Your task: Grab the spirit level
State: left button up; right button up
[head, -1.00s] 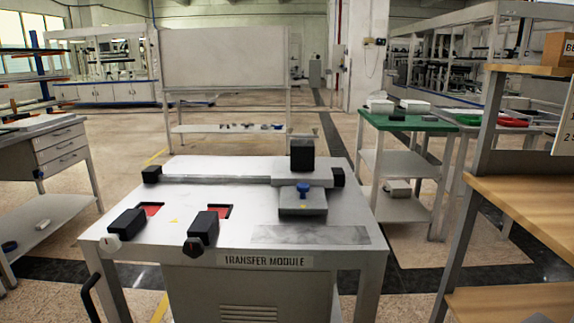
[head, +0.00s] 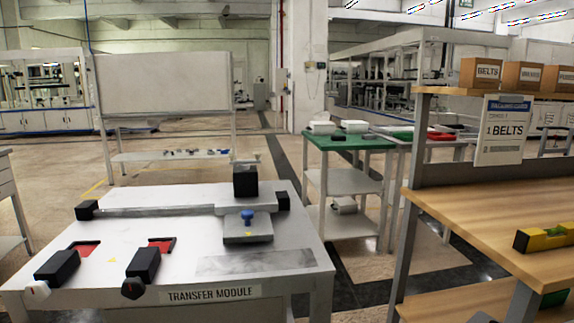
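A yellow spirit level (head: 545,237) with a black end lies on the wooden workbench (head: 480,215) at the right of the head view. Its right part is cut off by the picture edge. Neither of my grippers shows in the head view, and nothing touches the visible part of the level.
A white transfer module table (head: 130,225) with black blocks stands at the front left. A green-topped table (head: 348,142) stands behind. Floor shows between the tables.

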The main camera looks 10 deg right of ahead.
aim_at(533, 239)
jog(key=z, duration=1.75)
jog(key=l+u, duration=0.25)
jog(key=u, duration=0.15)
jog(key=i+l+u, duration=0.1)
jog(key=l+u, duration=0.15)
jog(key=u, duration=0.15)
jog(key=l+u, duration=0.25)
jog(key=u, duration=0.15)
jog(key=k+l+u, duration=0.1)
jog(key=l, duration=0.25)
jog(key=l+u, duration=0.15)
jog(key=l, duration=0.2)
jog(key=k+l+u, duration=0.1)
jog(key=l, duration=0.25)
jog(key=k, duration=0.1)
